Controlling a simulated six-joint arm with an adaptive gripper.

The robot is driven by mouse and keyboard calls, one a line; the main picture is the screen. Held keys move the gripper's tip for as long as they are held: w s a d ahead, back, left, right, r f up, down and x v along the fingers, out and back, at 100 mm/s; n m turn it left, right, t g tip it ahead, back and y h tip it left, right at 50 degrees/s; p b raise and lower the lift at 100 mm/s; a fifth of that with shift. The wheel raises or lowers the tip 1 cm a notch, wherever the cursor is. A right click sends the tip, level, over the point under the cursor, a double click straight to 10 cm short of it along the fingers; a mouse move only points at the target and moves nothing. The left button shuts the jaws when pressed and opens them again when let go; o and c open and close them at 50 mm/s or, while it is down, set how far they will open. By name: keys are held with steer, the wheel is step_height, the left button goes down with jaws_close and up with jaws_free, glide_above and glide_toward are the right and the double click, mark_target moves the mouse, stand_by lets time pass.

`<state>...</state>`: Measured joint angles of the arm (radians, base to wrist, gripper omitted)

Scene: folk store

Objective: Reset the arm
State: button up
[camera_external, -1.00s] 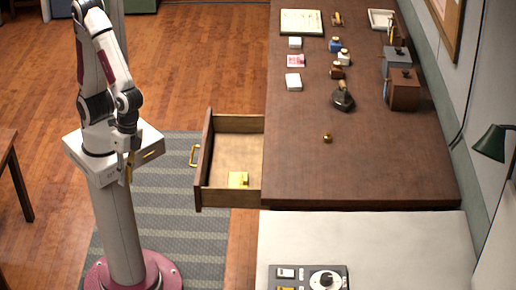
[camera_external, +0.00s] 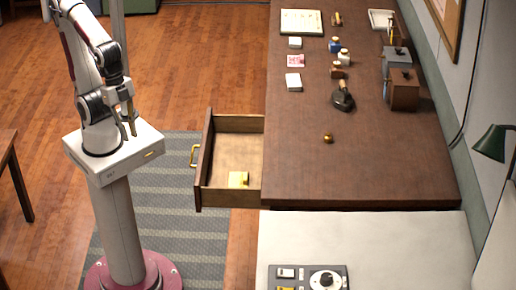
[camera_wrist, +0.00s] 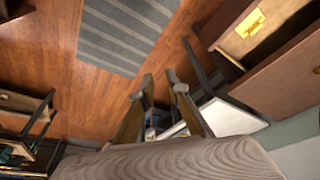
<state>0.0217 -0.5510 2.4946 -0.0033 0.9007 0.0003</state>
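My gripper (camera_external: 131,124) hangs beside my arm above the white top of my pedestal, left of the open drawer, with its fingers pointing down. In the wrist view my gripper (camera_wrist: 160,82) shows two fingers with a gap between them and nothing held. My arm is folded up over its base, clear of the desk and the drawer.
A wooden desk (camera_external: 300,165) has an open drawer (camera_external: 228,123) with a yellow item (camera_external: 238,179) inside; the drawer reaches toward my base. Bottles, small boxes and a dark stamp-like object (camera_external: 343,99) stand on the desk. A grey control panel (camera_external: 308,278) is at the front. Floor around the striped rug (camera_external: 180,200) is clear.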

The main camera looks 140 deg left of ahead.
steer(key=r, duration=0.1)
steer(key=r+t, duration=0.1)
steer(key=r, duration=0.1)
steer(key=s+r+t, duration=0.1)
steer(key=shift+a+r, duration=0.2)
steer(key=shift+a, duration=0.1)
steer(key=shift+o, duration=0.4)
